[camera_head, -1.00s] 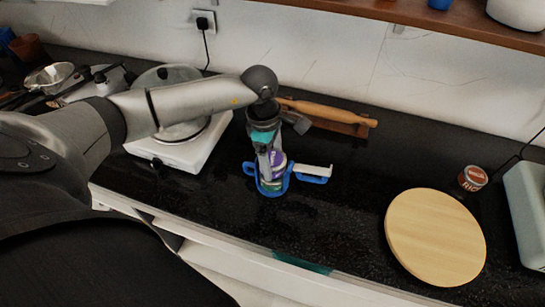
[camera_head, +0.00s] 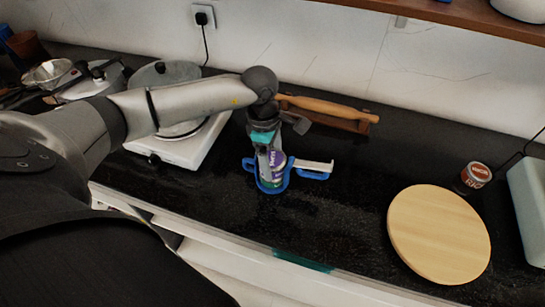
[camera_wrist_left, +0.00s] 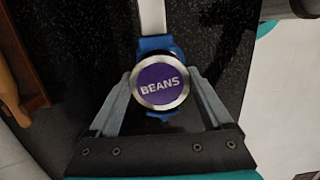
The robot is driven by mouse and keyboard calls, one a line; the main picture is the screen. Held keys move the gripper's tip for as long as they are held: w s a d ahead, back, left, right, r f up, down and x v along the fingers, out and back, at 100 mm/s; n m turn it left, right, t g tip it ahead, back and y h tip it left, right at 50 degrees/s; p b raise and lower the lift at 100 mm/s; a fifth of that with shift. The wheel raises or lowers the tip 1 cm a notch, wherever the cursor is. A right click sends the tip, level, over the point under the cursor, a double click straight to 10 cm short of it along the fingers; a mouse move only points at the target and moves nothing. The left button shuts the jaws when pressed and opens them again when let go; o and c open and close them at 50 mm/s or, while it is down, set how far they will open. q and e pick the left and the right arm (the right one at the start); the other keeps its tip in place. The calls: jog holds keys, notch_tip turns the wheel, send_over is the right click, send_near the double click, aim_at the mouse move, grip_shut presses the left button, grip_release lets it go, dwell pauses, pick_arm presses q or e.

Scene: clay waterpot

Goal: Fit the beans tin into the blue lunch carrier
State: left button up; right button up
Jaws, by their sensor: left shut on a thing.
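The beans tin (camera_wrist_left: 160,84) has a purple lid with a silver rim and the word BEANS in the left wrist view. In the head view the purple tin (camera_head: 277,160) stands upright at the blue lunch carrier (camera_head: 273,187), within its outline. How deep it sits I cannot tell. The blue carrier also shows behind the tin in the left wrist view (camera_wrist_left: 152,43). My left gripper (camera_head: 270,168) points down from above and is shut on the tin, with a finger on each side of it. My right gripper is not in view.
A wooden rolling pin (camera_head: 325,107) lies behind the carrier. A white hob with a pot (camera_head: 170,149) is to the left. A round wooden board (camera_head: 438,235) and a small tin (camera_head: 474,176) are to the right. Dark counter between is clear.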

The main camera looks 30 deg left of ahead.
pick_arm(q)
jog(key=o, duration=1.4)
jog(key=shift+r, duration=0.15)
notch_tip(320, 180, up, 11)
jog(key=p, duration=0.7)
jog(key=shift+f+p, duration=0.2)
jog(key=shift+p, duration=0.1)
jog(key=shift+s+f, duration=0.1)
dwell(0.4)
